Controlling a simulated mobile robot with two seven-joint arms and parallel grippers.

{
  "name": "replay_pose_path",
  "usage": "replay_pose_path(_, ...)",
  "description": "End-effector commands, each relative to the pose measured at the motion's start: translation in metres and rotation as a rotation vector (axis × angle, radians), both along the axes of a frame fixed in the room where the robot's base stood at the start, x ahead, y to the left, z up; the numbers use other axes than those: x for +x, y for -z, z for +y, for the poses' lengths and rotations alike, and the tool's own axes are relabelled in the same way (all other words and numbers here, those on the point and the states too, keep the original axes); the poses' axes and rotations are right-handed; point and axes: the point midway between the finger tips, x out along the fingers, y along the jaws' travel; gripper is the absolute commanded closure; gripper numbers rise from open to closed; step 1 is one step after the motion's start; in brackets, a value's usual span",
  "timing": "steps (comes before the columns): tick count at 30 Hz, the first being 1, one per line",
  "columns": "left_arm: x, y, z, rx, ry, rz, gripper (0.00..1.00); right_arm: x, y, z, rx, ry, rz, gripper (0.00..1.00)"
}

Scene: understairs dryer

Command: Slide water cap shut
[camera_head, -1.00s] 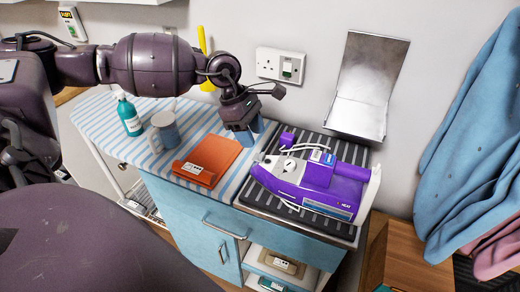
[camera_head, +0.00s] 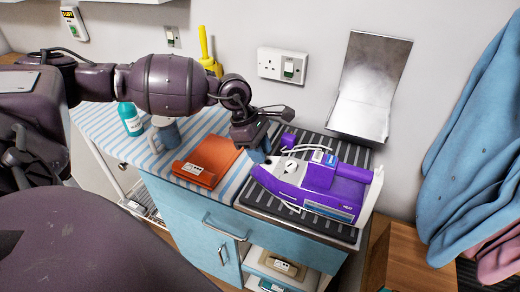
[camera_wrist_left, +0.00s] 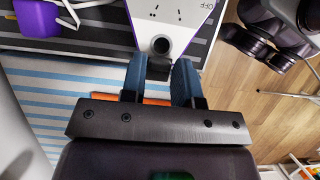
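A purple and white iron (camera_head: 318,187) lies on a dark ribbed mat at the right end of the worktop; its pale nose also shows in the left wrist view (camera_wrist_left: 170,22). A dark round opening (camera_wrist_left: 161,45) is on top of the nose. A small dark piece that looks like the water cap (camera_wrist_left: 158,68) sits nearer the nose's tip. My left gripper (camera_head: 262,149) is at the nose. Its blue fingers (camera_wrist_left: 159,72) are apart, one on each side of the dark piece; I cannot tell whether they touch it. My right gripper is out of view.
An orange-brown folder-like item (camera_head: 207,162) lies left of the iron on the striped cover. A mug (camera_head: 165,132) and a teal bottle (camera_head: 130,118) stand further left. A raised metal panel (camera_head: 368,90) is behind the iron. Blue towels (camera_head: 480,150) hang at right.

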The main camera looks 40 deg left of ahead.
Motion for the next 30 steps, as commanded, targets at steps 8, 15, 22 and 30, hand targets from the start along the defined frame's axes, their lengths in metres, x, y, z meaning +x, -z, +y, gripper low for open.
replay_pose_path(8,0.0,0.0,0.0,0.001,-0.001,0.002,1.0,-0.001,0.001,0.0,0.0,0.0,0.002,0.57)
replay_pose_path(15,0.003,0.002,-0.016,-0.003,0.003,0.004,1.0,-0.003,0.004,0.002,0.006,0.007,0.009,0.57)
replay_pose_path(22,0.006,0.002,-0.029,0.0,0.001,0.004,1.0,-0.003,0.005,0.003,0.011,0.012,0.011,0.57)
replay_pose_path(30,0.006,0.002,-0.029,0.0,0.001,0.005,0.62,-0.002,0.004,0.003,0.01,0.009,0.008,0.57)
